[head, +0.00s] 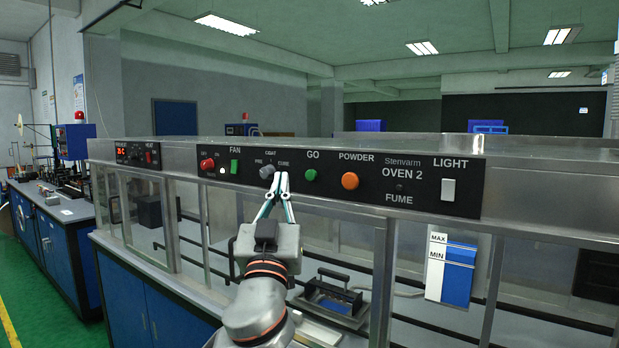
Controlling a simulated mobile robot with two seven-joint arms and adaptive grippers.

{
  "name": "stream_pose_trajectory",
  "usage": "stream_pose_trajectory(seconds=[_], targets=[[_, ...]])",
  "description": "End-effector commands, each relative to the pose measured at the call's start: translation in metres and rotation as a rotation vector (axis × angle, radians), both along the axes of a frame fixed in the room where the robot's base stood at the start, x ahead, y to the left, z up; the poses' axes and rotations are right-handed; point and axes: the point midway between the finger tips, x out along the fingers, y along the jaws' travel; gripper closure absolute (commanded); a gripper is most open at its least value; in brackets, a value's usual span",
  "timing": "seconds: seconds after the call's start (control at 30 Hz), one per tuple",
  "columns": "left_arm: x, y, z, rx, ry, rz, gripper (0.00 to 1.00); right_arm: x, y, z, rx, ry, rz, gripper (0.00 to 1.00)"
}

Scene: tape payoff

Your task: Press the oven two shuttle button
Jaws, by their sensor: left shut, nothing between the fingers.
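The black OVEN 2 control panel (430,185) runs along the oven's metal front. It carries a green button (310,175) labelled GO and an orange button (350,181) labelled POWDER. No label reading "shuttle" can be made out. A grey selector knob (266,172) sits between PRE and CURE. My left gripper (282,176) points up at the panel, shut and empty. Its tips appear just right of the knob and left of the green button. Whether they touch the panel cannot be told. My right gripper is not in view.
Below are glass panes and a black-handled tray (335,299). A smaller panel (138,154) with a red display is at left. Green floor (50,320) is clear at lower left.

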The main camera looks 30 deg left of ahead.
Motion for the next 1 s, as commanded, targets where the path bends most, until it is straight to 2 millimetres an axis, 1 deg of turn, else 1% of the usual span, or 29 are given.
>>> stream_pose_trajectory(seconds=[0.03, 0.2, 0.43, 0.63, 1.0], targets=[[0.008, 0.0, 0.0, 0.003, 0.0, 0.003, 1.0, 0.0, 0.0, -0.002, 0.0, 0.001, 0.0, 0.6], [0.03, -0.002, 0.0, 0.002, -0.001, 0.002, 1.0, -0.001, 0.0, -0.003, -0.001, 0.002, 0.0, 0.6], [0.054, -0.004, -0.002, -0.002, 0.0, 0.001, 1.0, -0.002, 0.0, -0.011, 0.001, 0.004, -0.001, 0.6], [0.062, -0.005, -0.001, 0.0, 0.0, 0.001, 1.0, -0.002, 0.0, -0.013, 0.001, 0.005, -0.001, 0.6], [0.062, -0.005, 0.0, 0.001, 0.0, 0.001, 1.0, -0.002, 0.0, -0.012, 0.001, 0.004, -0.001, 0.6]])
